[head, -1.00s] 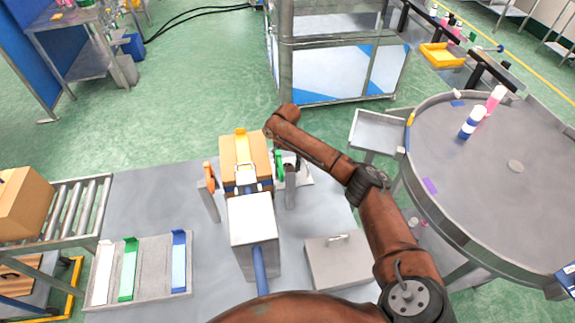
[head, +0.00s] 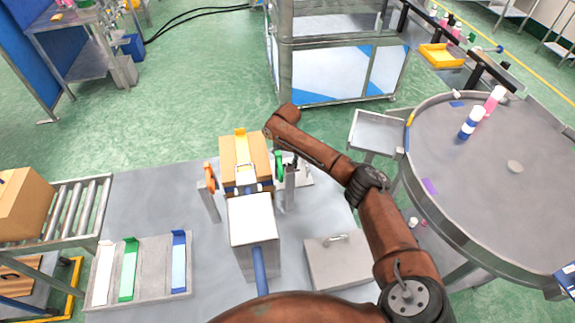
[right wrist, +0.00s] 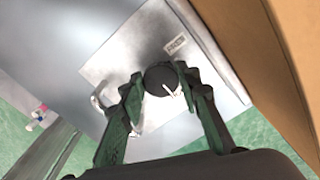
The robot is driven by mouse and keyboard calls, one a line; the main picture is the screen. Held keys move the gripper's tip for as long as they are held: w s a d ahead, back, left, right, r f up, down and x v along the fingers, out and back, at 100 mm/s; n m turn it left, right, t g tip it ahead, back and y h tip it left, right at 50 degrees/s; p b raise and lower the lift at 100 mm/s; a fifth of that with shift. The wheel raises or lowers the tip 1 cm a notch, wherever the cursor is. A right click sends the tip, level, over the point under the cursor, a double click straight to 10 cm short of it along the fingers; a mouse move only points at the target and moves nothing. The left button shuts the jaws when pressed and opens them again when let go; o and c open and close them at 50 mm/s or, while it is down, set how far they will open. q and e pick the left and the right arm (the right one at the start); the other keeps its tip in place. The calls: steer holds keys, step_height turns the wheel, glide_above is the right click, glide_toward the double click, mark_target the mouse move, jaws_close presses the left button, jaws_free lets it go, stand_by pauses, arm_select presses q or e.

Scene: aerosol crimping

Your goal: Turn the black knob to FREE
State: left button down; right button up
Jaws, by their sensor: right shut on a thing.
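The black knob (right wrist: 160,79) sits on a light grey panel (right wrist: 118,62) in the right wrist view. A white pointer mark shows on the knob's lower right side. A small label plate (right wrist: 175,44) lies just above the knob, its text too small to read. My right gripper (right wrist: 163,82) has one finger on each side of the knob and is shut on it. In the head view the right arm reaches from the lower right toward the bench, and I cannot make out the knob or fingers there. My left gripper is not in view.
A cardboard box (head: 257,158) stands beside the work spot, with an orange handle (head: 209,178) and a green handle (head: 279,165) on either side. A tray (head: 153,285) with coloured strips lies left. A grey block (head: 342,266) sits right, before a round table (head: 470,185).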

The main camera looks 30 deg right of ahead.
steer(key=shift+r+n+p, duration=0.25)
steer(key=shift+n+p, duration=1.45)
steer(key=shift+p, duration=1.1)
steer(key=shift+d+n, duration=0.1)
steer(key=shift+n, duration=0.4)
steer(key=n, duration=0.1)
steer(key=n+p, duration=0.1)
steer(key=shift+f+n, duration=0.2)
steer(key=shift+n, duration=0.1)
steer(key=n+p, duration=0.1)
steer(key=n, duration=0.2)
steer(key=shift+d+n, duration=0.1)
steer(key=shift+n, duration=0.2)
steer(key=n, duration=0.3)
steer(key=shift+n, duration=2.1)
steer(key=o, duration=1.2)
steer(key=shift+d, duration=0.1)
steer(key=shift+c, duration=0.2)
